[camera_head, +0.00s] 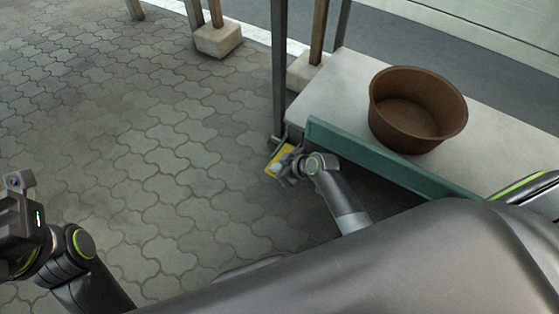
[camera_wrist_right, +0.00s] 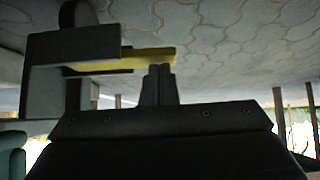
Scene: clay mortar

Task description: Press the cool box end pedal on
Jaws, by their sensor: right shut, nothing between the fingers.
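The yellow pedal (camera_head: 279,158) sits low at the near-left end of the pale box (camera_head: 335,90) with the green front panel, beside a dark post. In the right wrist view the yellow pedal (camera_wrist_right: 120,62) is a flat bar held in a dark grey bracket (camera_wrist_right: 72,75). My right gripper (camera_head: 277,170) is at the pedal, its fingers shut and empty. In the wrist view its fingertips (camera_wrist_right: 160,70) overlap the pedal's free end; I cannot tell whether they touch it. My left gripper (camera_head: 20,225) is at the left edge, its fingers not discernible.
A brown round tub (camera_head: 418,108) stands on the box's pale top. The green panel (camera_head: 385,163) runs along the front edge beside my right forearm. Posts on concrete footings (camera_head: 218,40) stand behind. The paved ground (camera_head: 150,130) to the left is clear.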

